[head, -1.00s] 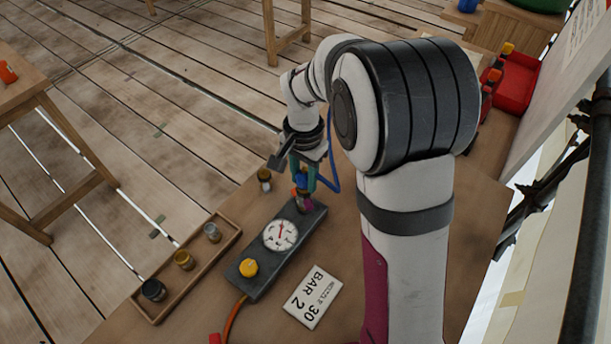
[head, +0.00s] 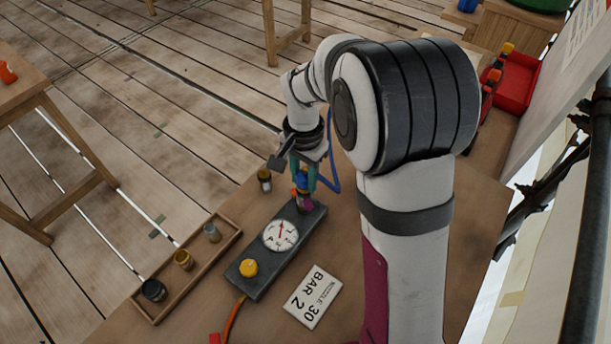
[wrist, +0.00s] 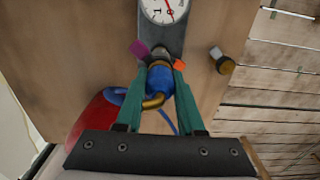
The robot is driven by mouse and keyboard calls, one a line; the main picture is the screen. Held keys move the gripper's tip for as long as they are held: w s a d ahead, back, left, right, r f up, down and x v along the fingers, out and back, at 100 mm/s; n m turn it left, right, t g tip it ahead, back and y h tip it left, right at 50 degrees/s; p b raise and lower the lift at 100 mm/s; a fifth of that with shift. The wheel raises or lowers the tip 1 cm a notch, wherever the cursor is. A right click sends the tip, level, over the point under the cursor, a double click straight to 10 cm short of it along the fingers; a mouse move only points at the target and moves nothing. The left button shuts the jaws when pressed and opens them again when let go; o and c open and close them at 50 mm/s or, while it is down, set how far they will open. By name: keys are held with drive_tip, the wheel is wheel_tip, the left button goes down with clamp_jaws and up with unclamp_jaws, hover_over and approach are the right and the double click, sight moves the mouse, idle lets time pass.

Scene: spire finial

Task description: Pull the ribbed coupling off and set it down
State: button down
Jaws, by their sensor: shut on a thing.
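My gripper (wrist: 161,70), with green fingers, is shut on a blue coupling (wrist: 159,80) at the end of the grey gauge block (wrist: 176,40). A brass-coloured curved piece (wrist: 153,101) shows on the coupling's near side. Purple (wrist: 139,49) and orange (wrist: 178,65) tabs flank the joint, where the coupling still appears to meet the block. Ribs are too small to make out. In the head view the gripper (head: 303,182) points down over the block's far end, and the fingers partly hide the coupling.
The block carries a round dial (head: 281,235) and a yellow knob (head: 249,267). A wooden tray (head: 214,257) with several small jars lies left of it. A small bottle (head: 264,181) stands close left of the gripper. A label card (head: 313,297) lies to the right. A blue hose (head: 332,172) hangs beside the gripper.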

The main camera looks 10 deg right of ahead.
sight(304, 171)
drive_tip(key=shift+r, duration=0.15)
drive_tip(key=shift+r, duration=2.85)
drive_tip(key=w+a+f, duration=0.1)
drive_tip(key=w+f, duration=0.3)
drive_tip(key=w, duration=0.4)
drive_tip(key=w+f, duration=0.3)
drive_tip(key=w, duration=0.6)
drive_tip(key=f, duration=0.7)
drive_tip(key=w+f, duration=0.1)
drive_tip(key=f, duration=0.3)
drive_tip(key=shift+f, duration=0.2)
drive_tip(key=shift+f, duration=0.1)
drive_tip(key=c, duration=0.5)
unclamp_jaws()
